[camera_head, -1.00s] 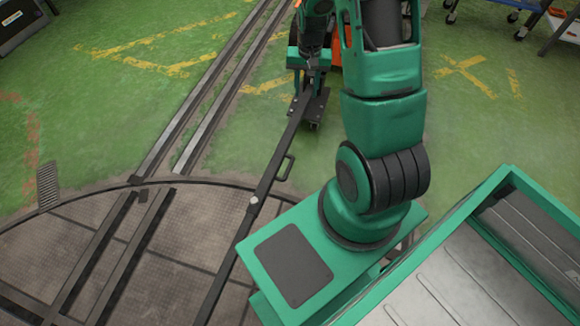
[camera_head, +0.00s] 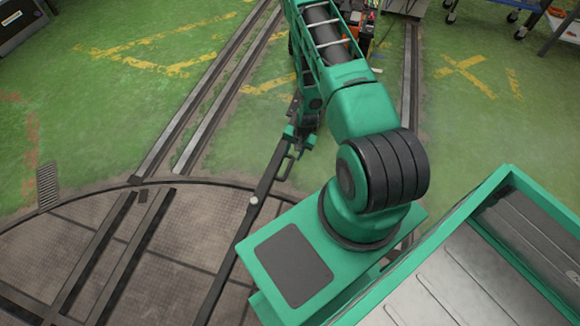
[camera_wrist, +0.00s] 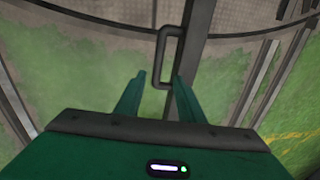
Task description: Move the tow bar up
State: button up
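The tow bar (camera_head: 263,186) is a long dark bar that runs from the turntable up and to the right across the green floor. A dark loop handle (camera_head: 288,167) stands off its right side. The far end of the bar is hidden behind my arm. My gripper (camera_head: 296,142) is just beyond the handle. In the wrist view the tow bar (camera_wrist: 193,45) runs upright right of centre, with the handle (camera_wrist: 161,62) on its left. My gripper (camera_wrist: 159,76) is open there, with the handle's outer side between its fingertips in the picture; I cannot tell whether they touch.
The round turntable deck (camera_head: 180,245) with its rails fills the lower left. A green-framed metal bin (camera_head: 450,275) is at the lower right. Carts and a table stand at the top right.

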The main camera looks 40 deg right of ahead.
aim_at(289, 168)
jog(key=f, duration=0.3)
jog(key=w+a+f, duration=0.1)
jog(key=f, duration=0.7)
jog(key=shift+w+a+f, duration=0.15)
jog(key=shift+w, duration=0.05)
